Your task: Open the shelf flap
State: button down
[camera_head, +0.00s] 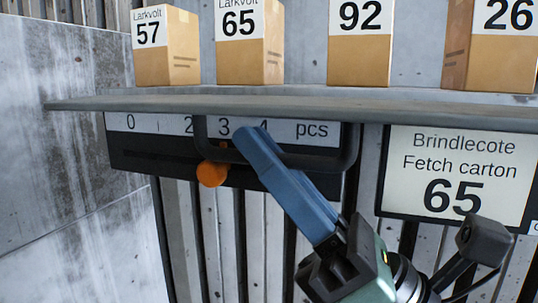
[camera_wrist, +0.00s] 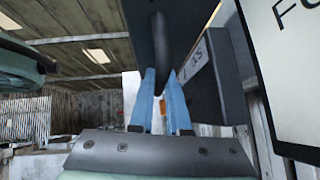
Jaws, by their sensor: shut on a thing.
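A dark loop handle (camera_head: 350,152) hangs under the front edge of a grey shelf board (camera_head: 300,104) in the head view. I cannot tell clearly where the flap itself begins. My gripper (camera_head: 250,143) reaches up from the lower right, its long blue fingers shut on the handle's lower bar. In the wrist view the dark handle bar (camera_wrist: 161,40) runs between the blue fingertips (camera_wrist: 161,72). The fingers hide part of the bar. A dark panel with a white scale strip (camera_head: 310,131), marked "pcs", sits behind the handle.
An orange knob (camera_head: 212,173) hangs at the scale, left of my fingers. Several cartons, including one marked 65 (camera_head: 240,58), stand on the board. A sign (camera_head: 455,175) reading "Fetch carton 65" is at the right. A grey wall (camera_head: 75,150) stands at the left.

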jog(key=shift+r, duration=0.1)
dwell(0.3)
jog(key=shift+s+r+m+t+h+p, duration=0.1)
jog(key=shift+r+m+t+h+p, duration=0.15)
jog(key=shift+m+t+p, duration=0.3)
jog(key=shift+s+r+m+t+h+p, duration=0.15)
jog(key=shift+m+t+h+p, duration=0.2)
jog(key=shift+m+p, duration=0.3)
jog(key=shift+s+a+m+t+h+p, duration=0.1)
jog(key=shift+m+t+h+p, duration=0.6)
jog(key=shift+m, duration=0.4)
jog(key=c, duration=0.9)
grip_release()
jog(key=shift+f, duration=0.1)
